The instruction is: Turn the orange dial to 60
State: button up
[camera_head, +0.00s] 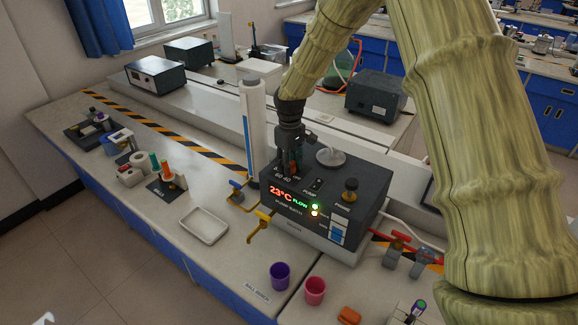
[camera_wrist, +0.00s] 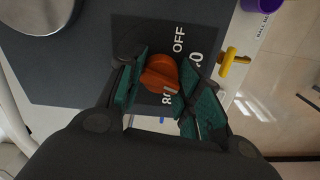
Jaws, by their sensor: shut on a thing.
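The orange dial (camera_wrist: 160,73) sits on the dark top of the box-shaped unit, with the markings OFF, 80 and part of another number showing around it in the wrist view. My gripper (camera_wrist: 158,88) is shut on the dial, with one green-padded finger on each side of it. In the head view my gripper (camera_head: 289,165) reaches down onto the back left of the unit (camera_head: 300,213), and the dial is mostly hidden there. The unit's front display reads 23°C with FLOW beside it. Which number the dial points to is not clear.
A round metal lid (camera_head: 331,156) and a black-and-yellow knob (camera_head: 350,187) are on the unit's top. A white cylinder (camera_head: 254,125) stands close behind left. A white tray (camera_head: 203,226), purple cup (camera_head: 280,275) and pink cup (camera_head: 315,290) stand nearby.

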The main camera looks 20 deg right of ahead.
jog(key=shift+r+m, duration=0.1)
jog(key=shift+m, duration=1)
jog(key=o, duration=1.1)
jog(key=shift+d, duration=0.1)
jog(key=shift+c, duration=0.2)
notch_tip(320, 180, up, 12)
